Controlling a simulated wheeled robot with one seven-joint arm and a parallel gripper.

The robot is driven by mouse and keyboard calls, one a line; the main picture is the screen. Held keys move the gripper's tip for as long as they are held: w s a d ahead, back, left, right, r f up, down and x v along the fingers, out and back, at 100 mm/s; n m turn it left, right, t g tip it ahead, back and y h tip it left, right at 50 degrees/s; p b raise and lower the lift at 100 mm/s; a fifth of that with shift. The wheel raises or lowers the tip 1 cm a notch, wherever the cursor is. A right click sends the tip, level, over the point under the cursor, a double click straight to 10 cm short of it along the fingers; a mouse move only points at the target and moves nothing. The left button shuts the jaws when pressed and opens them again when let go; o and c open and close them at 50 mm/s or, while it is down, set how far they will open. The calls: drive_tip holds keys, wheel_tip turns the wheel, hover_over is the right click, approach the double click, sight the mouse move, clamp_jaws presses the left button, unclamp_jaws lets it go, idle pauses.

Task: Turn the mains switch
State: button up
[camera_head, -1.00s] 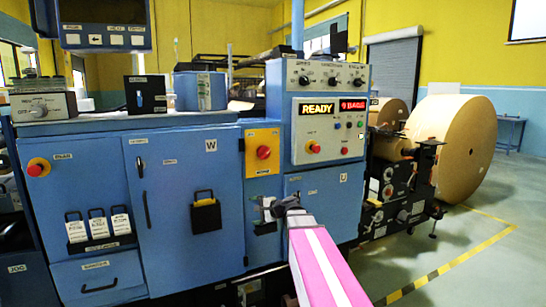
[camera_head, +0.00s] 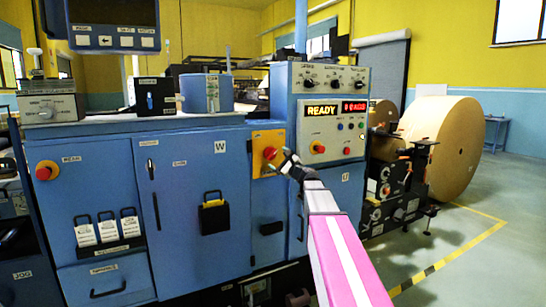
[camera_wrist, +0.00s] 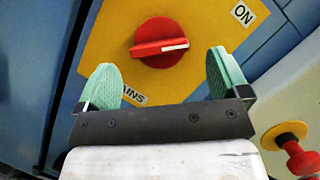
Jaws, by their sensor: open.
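The mains switch (camera_head: 269,154) is a red rotary knob on a yellow plate, on the front of the blue machine. In the wrist view the knob (camera_wrist: 158,42) has a white pointer line aimed to the right. An "ON" label (camera_wrist: 243,13) is at the plate's upper right, and a partly hidden label ending in "INS" is below the knob. My gripper (camera_head: 285,160) is just in front of the plate. In the wrist view my gripper (camera_wrist: 163,72) is open and empty, with one green finger on each side of the knob, apart from it.
A red push button on a yellow collar (camera_wrist: 291,147) is at the lower right of the wrist view. The control panel (camera_head: 333,130) with a READY display is right of the switch. A black holder (camera_head: 214,214) sticks out from the cabinet door at left.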

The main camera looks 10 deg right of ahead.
sight(273, 157)
drive_tip(key=shift+x, duration=2.3)
drive_tip(key=shift+s, duration=0.1)
drive_tip(key=c, duration=0.9)
